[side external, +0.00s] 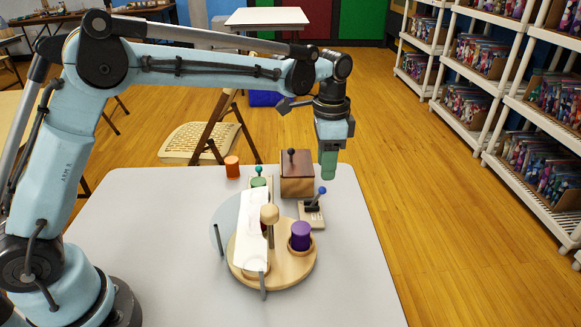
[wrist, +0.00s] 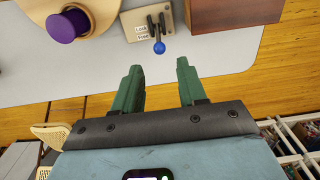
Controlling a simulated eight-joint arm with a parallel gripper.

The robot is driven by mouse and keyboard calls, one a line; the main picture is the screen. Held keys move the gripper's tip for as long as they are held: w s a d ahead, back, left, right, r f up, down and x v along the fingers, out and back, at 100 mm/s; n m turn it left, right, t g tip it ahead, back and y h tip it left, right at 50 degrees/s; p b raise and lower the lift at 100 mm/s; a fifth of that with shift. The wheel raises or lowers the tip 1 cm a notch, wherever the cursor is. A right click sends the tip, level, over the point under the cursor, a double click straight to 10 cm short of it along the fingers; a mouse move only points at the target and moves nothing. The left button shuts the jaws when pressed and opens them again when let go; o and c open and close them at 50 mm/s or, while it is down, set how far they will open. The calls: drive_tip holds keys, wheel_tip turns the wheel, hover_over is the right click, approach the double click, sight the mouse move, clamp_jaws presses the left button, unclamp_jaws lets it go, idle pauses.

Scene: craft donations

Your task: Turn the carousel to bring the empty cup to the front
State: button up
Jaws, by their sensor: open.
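The carousel is a round wooden turntable (side external: 295,272) on the table, with a round-topped wooden knob (side external: 269,214) above it. A purple cylinder (side external: 300,232) stands in a wooden cup at its right; the purple piece also shows in the wrist view (wrist: 67,23). My gripper (wrist: 158,68) is open and empty, above the table's far side, beyond the lever.
A wooden box (side external: 298,185) with a dark knob stands behind the lever plate. A teal-knobbed lever and green piece (side external: 259,182) stand behind the panel. An orange cylinder (side external: 232,166) is near the far edge. The table's (side external: 350,285) front right is clear.

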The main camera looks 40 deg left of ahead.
idle(0.3)
drive_tip(key=o, duration=0.4)
drive_tip(key=shift+s+r, duration=0.15)
drive_tip(key=shift+r, duration=0.05)
drive_tip(key=shift+c, duration=0.2)
drive_tip(key=s+r+n, duration=0.4)
drive_tip(key=s+r, duration=0.3)
drive_tip(key=n, duration=0.5)
approach(269, 209)
wheel_tip(269, 209, down, 9)
drive_tip(key=shift+r, duration=0.1)
drive_tip(key=shift+c, duration=0.4)
clamp_jaws()
